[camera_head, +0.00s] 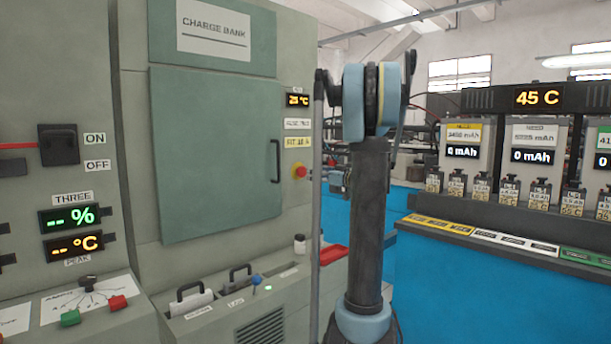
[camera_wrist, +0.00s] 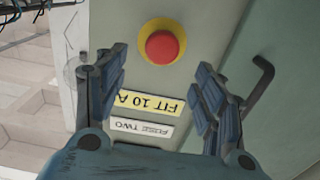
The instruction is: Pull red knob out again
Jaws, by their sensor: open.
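The red knob (camera_wrist: 162,46) sits on a yellow base on the green-grey cabinet panel, ahead of my gripper in the wrist view. It also shows in the head view as a small red knob (camera_head: 300,171) to the right of the cabinet door handle. My gripper (camera_wrist: 160,75) is open, its two fingers apart at the left and right below the knob in the wrist view, with nothing between them. In the head view my arm stands right of the cabinet, and my gripper (camera_head: 337,183) is partly hidden behind it.
The cabinet door (camera_head: 215,160) with its dark handle (camera_head: 275,161) is beside the knob. A yellow "FIT 10 A" label (camera_wrist: 148,103) and a white label (camera_wrist: 128,126) are on the panel. A blue bench (camera_head: 480,290) with battery units stands at the right.

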